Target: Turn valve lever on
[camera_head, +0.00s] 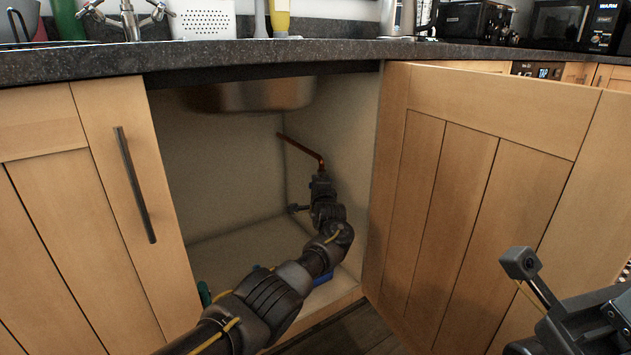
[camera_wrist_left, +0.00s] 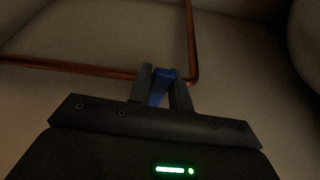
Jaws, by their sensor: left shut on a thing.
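My left arm reaches into the open cabinet under the sink. In the head view my left gripper (camera_head: 322,184) is at the end of the copper pipe (camera_head: 305,147), near the right inner wall, and hides the valve. In the left wrist view the gripper (camera_wrist_left: 161,74) is shut on a blue valve lever (camera_wrist_left: 160,88), with a finger on each side of it. The copper pipe (camera_wrist_left: 191,40) bends just beyond the fingertips. The valve body cannot be made out. Part of my right gripper (camera_head: 522,263) shows at the lower right, outside the cabinet; its jaw opening cannot be judged.
The open cabinet door (camera_head: 480,190) stands to the right of my left arm. A metal sink bowl (camera_head: 245,95) hangs above, under the dark countertop (camera_head: 250,55). A blue object (camera_head: 322,278) and a green object (camera_head: 204,293) show partly near the cabinet floor. The cabinet's left side is mostly clear.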

